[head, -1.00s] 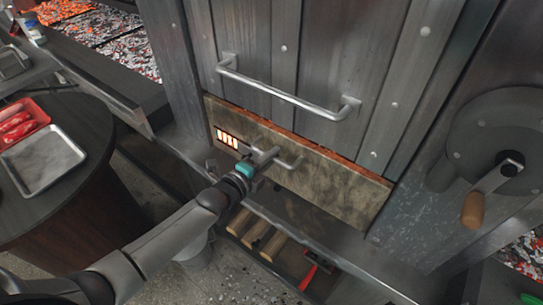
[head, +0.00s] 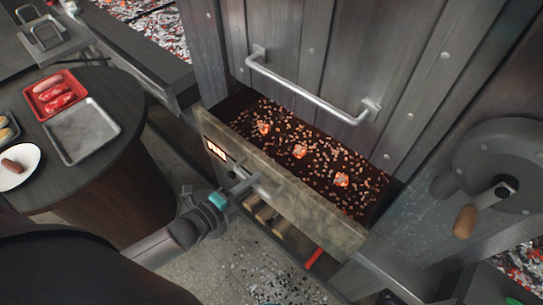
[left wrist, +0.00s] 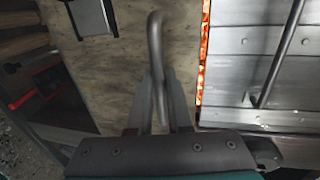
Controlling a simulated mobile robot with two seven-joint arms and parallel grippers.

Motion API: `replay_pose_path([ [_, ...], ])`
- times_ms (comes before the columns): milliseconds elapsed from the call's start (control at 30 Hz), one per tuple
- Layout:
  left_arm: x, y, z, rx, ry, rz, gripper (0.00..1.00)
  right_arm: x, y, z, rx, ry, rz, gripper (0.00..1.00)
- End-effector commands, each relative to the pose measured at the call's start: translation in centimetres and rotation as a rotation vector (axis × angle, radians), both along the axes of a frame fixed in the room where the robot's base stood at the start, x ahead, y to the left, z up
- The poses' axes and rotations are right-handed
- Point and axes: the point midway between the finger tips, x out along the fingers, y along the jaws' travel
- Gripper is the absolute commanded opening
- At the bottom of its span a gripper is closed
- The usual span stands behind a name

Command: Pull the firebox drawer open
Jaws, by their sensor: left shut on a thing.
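The firebox drawer (head: 275,195) stands pulled out from under the grill's upper door, its tan front facing me. Glowing embers and many small brown pellets show inside it. My left gripper (head: 243,184) is shut on the drawer's bar handle, near its left end in the head view. In the left wrist view the handle (left wrist: 155,45) runs between the two fingers of the gripper (left wrist: 160,100), with the drawer front (left wrist: 120,95) behind it. Part of the handle is hidden by the gripper. My right gripper is not in view.
The upper door's handle bar (head: 310,95) is above the drawer. A crank wheel (head: 500,165) with a wooden knob is at the right. A round table (head: 110,175) at the left holds a red tray (head: 37,98) of sausages and an empty metal tray (head: 82,150). Logs lie below the drawer.

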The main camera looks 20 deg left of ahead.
Motion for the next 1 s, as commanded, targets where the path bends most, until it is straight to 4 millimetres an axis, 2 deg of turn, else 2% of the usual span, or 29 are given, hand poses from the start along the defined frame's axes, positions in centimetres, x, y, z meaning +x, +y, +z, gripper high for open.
replay_pose_path([
  [33, -1.5, 0.5, 0.1, 0.001, 0.006, 0.001, 0.00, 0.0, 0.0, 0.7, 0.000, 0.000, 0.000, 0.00],
  [133, -3.5, 1.3, 0.0, 0.001, 0.006, 0.002, 0.00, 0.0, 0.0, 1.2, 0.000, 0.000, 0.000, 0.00],
  [400, -7.1, 2.7, 0.0, 0.000, 0.003, 0.003, 0.00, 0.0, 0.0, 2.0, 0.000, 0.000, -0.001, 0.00],
  [600, -8.2, 3.0, -0.1, 0.000, 0.002, 0.002, 0.00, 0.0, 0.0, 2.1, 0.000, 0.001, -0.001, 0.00],
  [1000, -8.3, 3.1, -0.1, 0.000, 0.002, 0.003, 0.00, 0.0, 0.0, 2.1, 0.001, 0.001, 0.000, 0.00],
])
